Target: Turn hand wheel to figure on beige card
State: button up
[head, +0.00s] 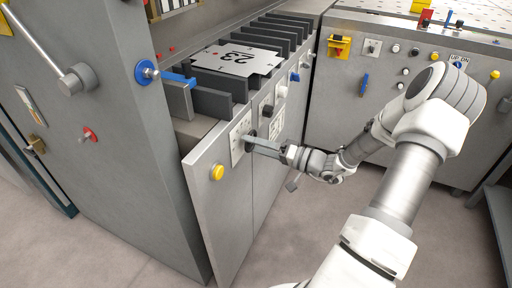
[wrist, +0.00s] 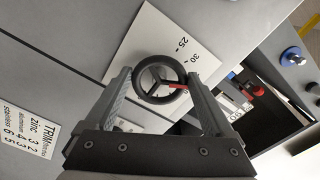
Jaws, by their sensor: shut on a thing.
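The black hand wheel (wrist: 161,78) has spokes and a red pointer (wrist: 177,86) toward the right of the wrist view. My gripper (wrist: 160,84) has a finger on either side of its rim and is shut on it. A white scale plate (wrist: 150,40) behind the wheel shows 25 and 30; other figures are hidden or too small. In the head view my gripper (head: 262,145) reaches the pale plate (head: 238,138) on the drawer-like front and hides most of the wheel.
A pale TRIM table (wrist: 30,137) lists zinc, aluminium and stainless figures. A yellow button (head: 217,173) sits left of the wheel. A sheet marked 23 (head: 225,58) lies above on dark segments. A control console (head: 340,110) stands behind. The floor (head: 300,215) below is clear.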

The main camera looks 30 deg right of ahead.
jog(key=shift+d, duration=0.1)
jog(key=o, duration=1.1)
jog(key=p+v, duration=0.2)
jog(key=v, duration=1.5)
jog(key=shift+s+d+p, duration=0.15)
jog(key=shift+s+p, duration=0.05)
jog(key=shift+p, duration=0.2)
